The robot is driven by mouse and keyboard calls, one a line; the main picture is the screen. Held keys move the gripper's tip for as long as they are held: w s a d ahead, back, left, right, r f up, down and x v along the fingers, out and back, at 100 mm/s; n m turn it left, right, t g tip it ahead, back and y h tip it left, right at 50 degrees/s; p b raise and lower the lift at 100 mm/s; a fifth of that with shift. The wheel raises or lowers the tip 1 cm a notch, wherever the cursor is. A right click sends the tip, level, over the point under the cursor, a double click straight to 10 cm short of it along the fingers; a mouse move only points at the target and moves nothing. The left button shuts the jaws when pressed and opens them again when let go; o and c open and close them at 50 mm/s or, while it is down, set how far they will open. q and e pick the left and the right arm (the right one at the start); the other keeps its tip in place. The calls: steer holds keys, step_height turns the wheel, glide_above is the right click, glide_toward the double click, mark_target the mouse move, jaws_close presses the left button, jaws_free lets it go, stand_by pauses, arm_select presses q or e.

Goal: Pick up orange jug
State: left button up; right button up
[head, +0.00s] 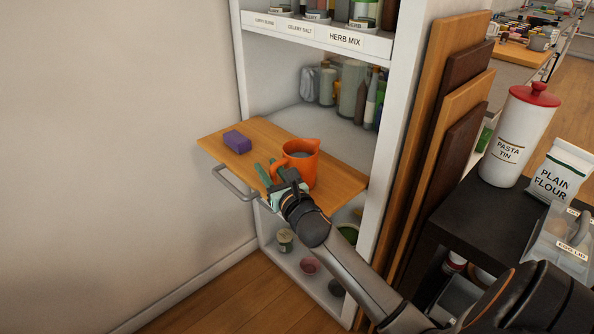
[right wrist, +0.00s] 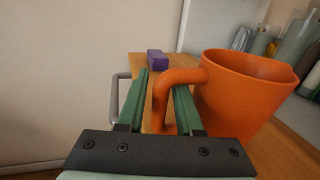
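The orange jug (head: 305,160) stands upright on a wooden pull-out board in the head view. In the right wrist view the jug (right wrist: 243,95) fills the right side, with its handle toward me. My right gripper (head: 269,172) is at the jug's handle side. In the right wrist view, my right gripper (right wrist: 163,90) is open, with its green fingers on either side of the handle and a gap visible between finger and handle on the left. The right finger is close to the handle; I cannot tell whether it touches. My left gripper is not in view.
The board (head: 335,178) extends from a white shelf unit (head: 405,100), with a metal handle (head: 235,188) at its front. A purple block (head: 237,141) lies on the board, left of the jug. Bottles (head: 345,90) stand behind. Wooden boards (head: 435,130) lean at the right.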

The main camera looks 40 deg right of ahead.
steer(key=shift+w+d, duration=0.1)
steer(key=shift+w, duration=0.3)
jaws_close()
stand_by(1.1)
steer(key=shift+r, duration=0.1)
